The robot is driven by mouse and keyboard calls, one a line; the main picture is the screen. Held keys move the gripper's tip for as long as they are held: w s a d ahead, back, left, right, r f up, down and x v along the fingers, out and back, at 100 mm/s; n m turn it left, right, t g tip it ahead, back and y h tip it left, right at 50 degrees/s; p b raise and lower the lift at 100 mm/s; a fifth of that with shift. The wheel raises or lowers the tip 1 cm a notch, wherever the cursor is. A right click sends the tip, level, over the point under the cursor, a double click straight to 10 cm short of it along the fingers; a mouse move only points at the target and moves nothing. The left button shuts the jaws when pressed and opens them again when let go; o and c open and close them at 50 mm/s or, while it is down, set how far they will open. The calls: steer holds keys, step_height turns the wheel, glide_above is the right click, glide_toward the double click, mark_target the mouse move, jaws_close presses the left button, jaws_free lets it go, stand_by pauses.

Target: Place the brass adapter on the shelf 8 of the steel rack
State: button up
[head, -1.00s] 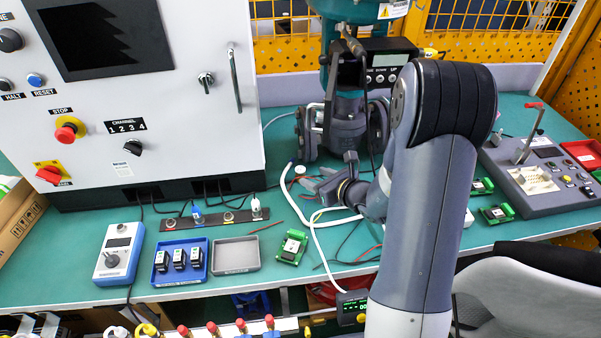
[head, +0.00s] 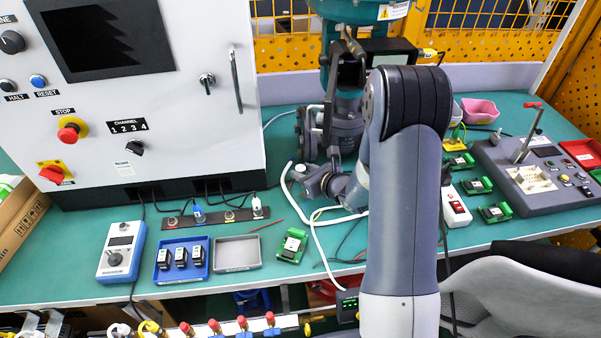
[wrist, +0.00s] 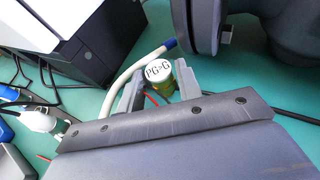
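A small upright piece with a white round top marked "PG>G" and a yellow-green, brassy side (wrist: 159,73) is in the wrist view; it looks like the brass adapter. It stands between the two fingers of my gripper (wrist: 160,82). The fingers are apart, with a gap showing at the left finger, so the gripper looks open. In the head view a small white top (head: 300,168) shows on the green bench beside my gripper (head: 303,178). I cannot make out a steel rack or a shelf marked 8.
A grey-green valve (head: 335,125) stands just behind the gripper. A white hose (head: 285,185) runs beside it. The white control cabinet (head: 150,95) is at left. A blue tray (head: 182,278), grey tray (head: 237,268) and green circuit board (head: 292,246) lie in front.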

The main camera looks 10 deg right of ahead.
jaws_close()
steer(key=shift+r, duration=0.15)
steer(key=shift+s+r, duration=0.2)
steer(key=shift+r, duration=0.3)
step_height(320, 180, up, 6)
steer(key=shift+r, duration=0.1)
steer(key=s+b, duration=0.3)
steer(key=s, duration=1.7)
steer(key=w+d+r+m+h+p, duration=0.1)
steer(key=w+d+p, duration=0.1)
steer(key=w, duration=0.6)
steer(key=w+d+r+m+t+h+p, duration=0.1)
steer(key=w+d+p, duration=0.1)
steer(key=w, duration=0.6)
steer(key=shift+d+r+m+h, duration=0.2)
steer(key=shift+m+h, duration=0.1)
steer(key=shift+h, duration=0.1)
